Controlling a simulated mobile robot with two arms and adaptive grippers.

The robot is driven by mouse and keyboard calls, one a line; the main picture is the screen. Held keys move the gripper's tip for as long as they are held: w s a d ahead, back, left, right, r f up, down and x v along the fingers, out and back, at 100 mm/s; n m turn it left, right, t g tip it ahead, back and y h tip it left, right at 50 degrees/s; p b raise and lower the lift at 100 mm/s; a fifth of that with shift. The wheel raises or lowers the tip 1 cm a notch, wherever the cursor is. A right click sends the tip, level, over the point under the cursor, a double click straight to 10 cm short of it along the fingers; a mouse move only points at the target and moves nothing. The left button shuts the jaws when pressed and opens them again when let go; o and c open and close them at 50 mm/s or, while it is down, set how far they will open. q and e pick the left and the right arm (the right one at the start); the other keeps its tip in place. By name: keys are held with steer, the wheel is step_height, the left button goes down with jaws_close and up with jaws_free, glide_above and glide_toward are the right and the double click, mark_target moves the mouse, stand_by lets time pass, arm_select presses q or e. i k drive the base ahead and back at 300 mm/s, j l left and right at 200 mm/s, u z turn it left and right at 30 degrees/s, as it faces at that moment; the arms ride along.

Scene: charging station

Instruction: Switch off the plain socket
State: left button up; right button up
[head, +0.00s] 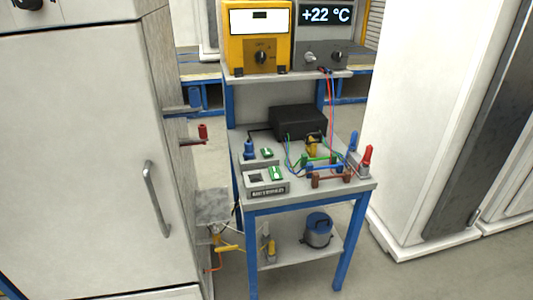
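Two grey socket boxes sit at the left side of the small blue-legged table. The front box (268,188) has a dark lettered label, a dark square opening and a green switch (277,173). The box behind it (246,161) shows no label; a blue plug (249,149) stands on it beside another green switch (267,152). The unlabelled one looks like the plain socket. The switch positions are too small to tell. Neither of my grippers shows in the head view.
A black box (298,122), coloured cables and clamps fill the table's back and right. A yellow meter (258,38) and a +22 °C display (326,15) stand on the shelf above. A white cabinet (80,150) closes off the left; a white one (435,110) stands right.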

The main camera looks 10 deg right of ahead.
mark_target(266, 152)
steer(key=i+l, duration=0.15)
steer(key=l, duration=0.2)
steer(key=i+l, duration=0.15)
steer(key=l, duration=0.25)
steer(key=i+l, duration=0.15)
steer(key=l, duration=0.2)
steer(key=i+l, duration=0.15)
steer(key=l, duration=0.2)
steer(key=i+l, duration=0.15)
steer(key=l, duration=0.2)
steer(key=i+l, duration=0.15)
steer(key=l, duration=0.25)
steer(key=u, duration=0.05)
